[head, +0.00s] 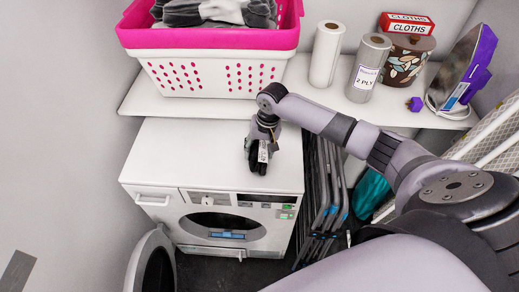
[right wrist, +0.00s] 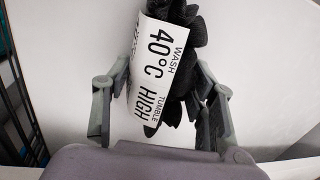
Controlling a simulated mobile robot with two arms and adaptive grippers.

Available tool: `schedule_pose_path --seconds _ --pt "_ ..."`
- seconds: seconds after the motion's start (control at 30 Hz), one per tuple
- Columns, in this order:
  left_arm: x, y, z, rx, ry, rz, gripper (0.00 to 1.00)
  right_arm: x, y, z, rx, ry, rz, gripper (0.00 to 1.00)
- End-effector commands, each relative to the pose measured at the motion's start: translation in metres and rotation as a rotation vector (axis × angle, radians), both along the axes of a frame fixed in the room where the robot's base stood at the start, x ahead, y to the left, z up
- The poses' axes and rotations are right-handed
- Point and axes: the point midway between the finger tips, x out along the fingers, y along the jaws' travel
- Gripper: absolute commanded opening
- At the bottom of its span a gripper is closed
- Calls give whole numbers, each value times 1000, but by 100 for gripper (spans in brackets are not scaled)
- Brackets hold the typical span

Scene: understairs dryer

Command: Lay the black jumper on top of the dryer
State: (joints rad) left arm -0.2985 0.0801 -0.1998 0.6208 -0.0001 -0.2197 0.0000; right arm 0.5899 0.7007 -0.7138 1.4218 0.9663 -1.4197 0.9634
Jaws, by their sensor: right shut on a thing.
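The dryer (head: 165,150) is a white front-loading machine below the shelf, with a bare white top and its round door (head: 140,262) swung open at the left. My right gripper (head: 262,155) is over the right part of the dryer top, near its front edge, pointing down. It is shut on the small bunched black jumper (right wrist: 187,62), which carries a white care label (right wrist: 155,55) reading wash 40°C, tumble high. In the head view the jumper is mostly hidden by the gripper. I cannot tell whether the jumper touches the top. My left gripper is out of view.
A shelf (head: 300,95) behind the dryer holds a pink and white basket (head: 210,75) with grey clothes, paper rolls (head: 327,55), a box of cloths (head: 407,22) and an iron (head: 465,65). Folded dark racks (head: 325,195) stand right of the dryer. The dryer top's left side is clear.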

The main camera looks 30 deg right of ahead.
Motion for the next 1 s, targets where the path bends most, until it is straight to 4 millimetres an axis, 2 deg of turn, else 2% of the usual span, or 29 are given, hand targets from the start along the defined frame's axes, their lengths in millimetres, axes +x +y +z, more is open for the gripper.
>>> schedule_pose_path --seconds 0.17,0.2,0.47,0.83,1.0 --pt "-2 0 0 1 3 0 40 0 0 -2 1 0 -1 20" --pt "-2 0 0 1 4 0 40 0 0 -2 1 0 -1 53" --pt "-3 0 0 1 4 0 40 0 0 -2 0 0 -1 71" --pt "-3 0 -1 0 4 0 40 1 0 1 0 -2 0 72" --pt "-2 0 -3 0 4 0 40 0 -3 23 1 -6 -2 72"
